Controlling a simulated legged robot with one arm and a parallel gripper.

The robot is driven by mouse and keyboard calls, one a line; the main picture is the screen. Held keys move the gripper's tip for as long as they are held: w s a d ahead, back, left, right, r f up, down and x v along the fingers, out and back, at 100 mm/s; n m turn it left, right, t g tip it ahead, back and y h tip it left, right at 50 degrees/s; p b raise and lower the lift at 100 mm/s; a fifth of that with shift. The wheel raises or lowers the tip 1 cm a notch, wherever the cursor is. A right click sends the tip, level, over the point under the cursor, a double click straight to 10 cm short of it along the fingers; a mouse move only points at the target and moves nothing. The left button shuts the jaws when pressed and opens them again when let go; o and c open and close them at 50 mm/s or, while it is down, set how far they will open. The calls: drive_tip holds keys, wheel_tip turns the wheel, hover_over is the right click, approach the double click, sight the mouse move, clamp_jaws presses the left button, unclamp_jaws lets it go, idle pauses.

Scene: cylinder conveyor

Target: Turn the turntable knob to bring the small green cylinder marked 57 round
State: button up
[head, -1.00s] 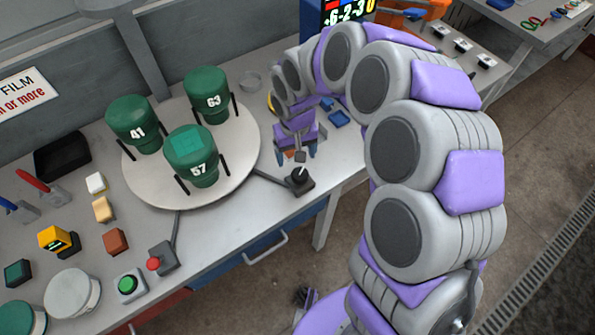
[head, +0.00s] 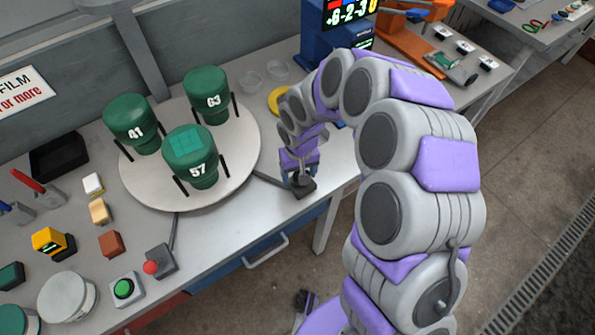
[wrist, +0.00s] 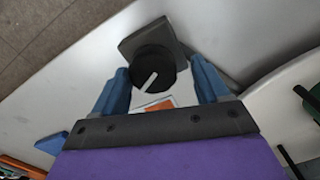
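The white round turntable (head: 240,165) carries three green cylinders. The one marked 57 (head: 190,155) stands at the front, 41 (head: 131,124) at the left and 63 (head: 206,96) at the back right. The turntable knob is a black dial with a white line (wrist: 154,68) on a dark base (head: 301,189), mostly hidden by my gripper in the head view. My gripper (wrist: 160,84) is open. Its blue fingers lie on either side of the knob in the wrist view. I cannot tell whether they touch it.
A box with a red button (head: 151,267) and one with a green button (head: 123,289) stand at the table's front edge. Small coloured blocks lie at the left. A blue machine with a display (head: 318,48) and a yellow ring (head: 279,101) stand behind my arm.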

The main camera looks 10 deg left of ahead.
drive_tip(key=shift+d+r, duration=0.15)
drive_tip(key=shift+d, duration=0.55)
drive_tip(key=shift+c, duration=2.3)
drive_tip(key=shift+a, duration=0.4)
drive_tip(key=c, duration=0.4)
drive_tip(key=shift+d, duration=0.1)
drive_tip(key=shift+c, duration=0.2)
